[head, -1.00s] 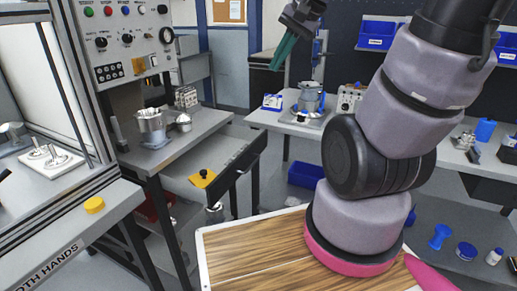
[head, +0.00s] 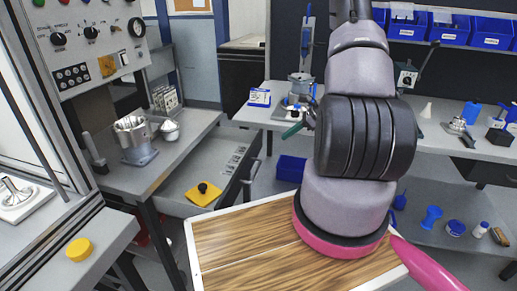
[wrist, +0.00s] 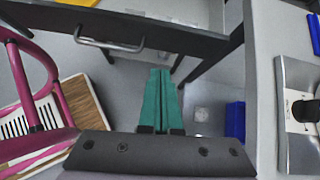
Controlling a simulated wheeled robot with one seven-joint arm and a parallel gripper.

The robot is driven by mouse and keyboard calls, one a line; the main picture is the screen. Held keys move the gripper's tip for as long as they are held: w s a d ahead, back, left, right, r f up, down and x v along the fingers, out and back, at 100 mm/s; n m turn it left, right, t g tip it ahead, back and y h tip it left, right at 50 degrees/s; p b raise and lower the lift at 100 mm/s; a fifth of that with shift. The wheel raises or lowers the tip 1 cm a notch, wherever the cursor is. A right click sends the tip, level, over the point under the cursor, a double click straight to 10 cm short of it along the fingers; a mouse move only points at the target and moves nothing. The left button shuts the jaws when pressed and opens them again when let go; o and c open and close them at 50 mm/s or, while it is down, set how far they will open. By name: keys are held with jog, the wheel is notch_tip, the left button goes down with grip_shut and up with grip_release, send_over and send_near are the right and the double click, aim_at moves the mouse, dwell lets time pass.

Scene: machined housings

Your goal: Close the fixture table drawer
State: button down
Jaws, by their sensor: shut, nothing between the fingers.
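The fixture table drawer (head: 176,206) stands pulled out from the grey fixture table on the left, with a yellow plate with a black knob (head: 203,193) lying in it. Its dark front (head: 240,172) faces right. In the wrist view the dark drawer front (wrist: 190,40) crosses the top, with its metal bar handle (wrist: 108,44) left of the fingers. My gripper (head: 292,131) has green fingers pressed together and empty, to the right of the drawer and apart from it. In the wrist view my gripper (wrist: 161,72) points toward the drawer front.
A metal housing (head: 132,135) and smaller parts stand on the fixture table (head: 165,160). A back bench (head: 262,112) carries a blue-and-grey fixture (head: 300,88). A blue bin (head: 291,168) sits beneath it. Open floor lies between drawer and bench.

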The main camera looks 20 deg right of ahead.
notch_tip(320, 180, down, 3)
jog(key=m, duration=0.1)
send_near(255, 155)
jog(key=x, duration=0.6)
jog(key=shift+f, duration=0.1)
jog(key=w+a, duration=0.4)
jog(key=a, duration=0.1)
jog(key=w+a, duration=0.4)
jog(key=a, duration=0.2)
jog(key=w+a, duration=0.4)
jog(key=a, duration=0.2)
jog(key=shift+w+a, duration=0.15)
jog(key=shift+w, duration=0.2)
jog(key=shift+w+a, duration=0.2)
jog(key=shift+a, duration=0.2)
